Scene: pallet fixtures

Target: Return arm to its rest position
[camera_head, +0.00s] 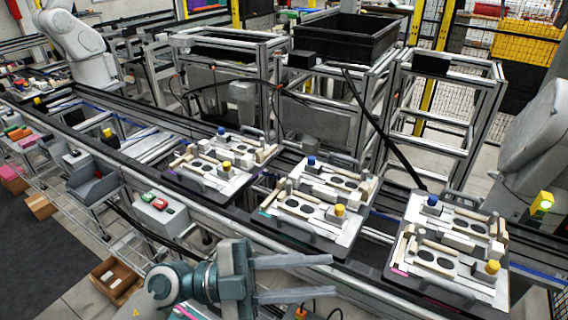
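My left arm, teal and grey, comes in at the bottom of the head view. Its gripper (332,276) points to the right, with two long grey fingers spread apart and nothing visible between them. The gripper appears in front of the conveyor's near edge, below the middle pallet fixture (350,237) in the picture, and no contact shows. My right gripper is not in view.
Pallet fixtures with blue and yellow knobs stand on the conveyor: a left one (196,187), the middle one and a right one (402,285). A control box (157,213) is on the near side. Behind stand metal frames and a black crate (344,38).

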